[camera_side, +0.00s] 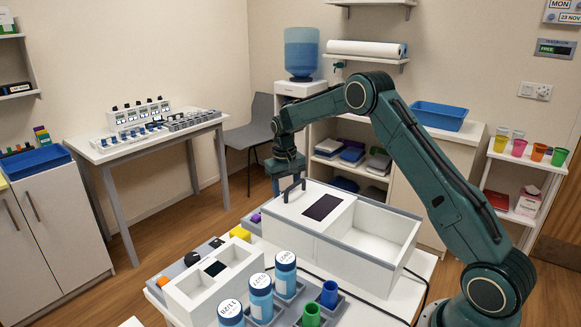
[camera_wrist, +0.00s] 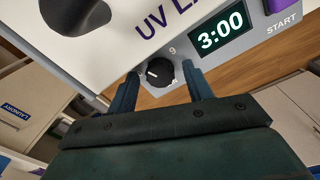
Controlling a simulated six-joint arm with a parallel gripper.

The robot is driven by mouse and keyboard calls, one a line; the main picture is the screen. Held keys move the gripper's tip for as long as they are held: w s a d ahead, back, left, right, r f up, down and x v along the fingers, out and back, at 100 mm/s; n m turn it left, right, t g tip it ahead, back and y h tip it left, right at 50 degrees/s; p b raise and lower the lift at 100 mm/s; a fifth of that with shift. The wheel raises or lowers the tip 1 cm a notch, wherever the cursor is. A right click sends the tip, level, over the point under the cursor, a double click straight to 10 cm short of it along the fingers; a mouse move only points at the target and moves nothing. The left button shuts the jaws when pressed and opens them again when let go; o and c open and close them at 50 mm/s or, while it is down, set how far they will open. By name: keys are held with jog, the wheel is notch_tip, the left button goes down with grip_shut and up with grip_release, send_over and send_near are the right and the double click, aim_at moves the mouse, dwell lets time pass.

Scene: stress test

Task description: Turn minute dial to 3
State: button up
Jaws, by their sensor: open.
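The minute dial (camera_wrist: 160,73) is a small black knob with a white pointer mark on the grey front panel of a white box marked "UV LA…". The pointer is turned toward the left of the wrist picture, and a "9" is printed beside the dial. The display (camera_wrist: 222,31) next to it reads 3:00. My gripper (camera_wrist: 164,76) is open, with one finger on each side of the dial; I cannot tell whether they touch it. In the side view, my gripper (camera_side: 292,185) is at the far end of the white box (camera_side: 283,212), and the dial is hidden.
A purple START button (camera_wrist: 276,5) is past the display. A black handle (camera_wrist: 75,14) stands on the box lid. An open white compartment (camera_side: 370,240) adjoins the box.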

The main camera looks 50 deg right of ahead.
jog(key=shift+n, duration=0.6)
notch_tip(320, 180, up, 14)
jog(key=s+a+r+n+t, duration=0.1)
jog(key=s+a+r+t, duration=0.1)
jog(key=s+a+r, duration=0.8)
jog(key=shift+s+a+r+n+t, duration=0.25)
jog(key=shift+s+r, duration=0.4)
jog(key=shift+s, duration=1.5)
jog(key=s+a+f+t, duration=0.1)
jog(key=s+a, duration=0.1)
jog(key=s, duration=0.5)
jog(key=s+a+f+n+t, duration=0.1)
jog(key=s+a+f, duration=0.1)
jog(key=s, duration=0.5)
jog(key=s+a+f+n+t, duration=0.1)
jog(key=s+a+f, duration=0.1)
jog(key=s, duration=0.6)
jog(key=shift+a+f+y, duration=0.2)
jog(key=shift+a+y, duration=0.1)
jog(key=shift+a, duration=0.6)
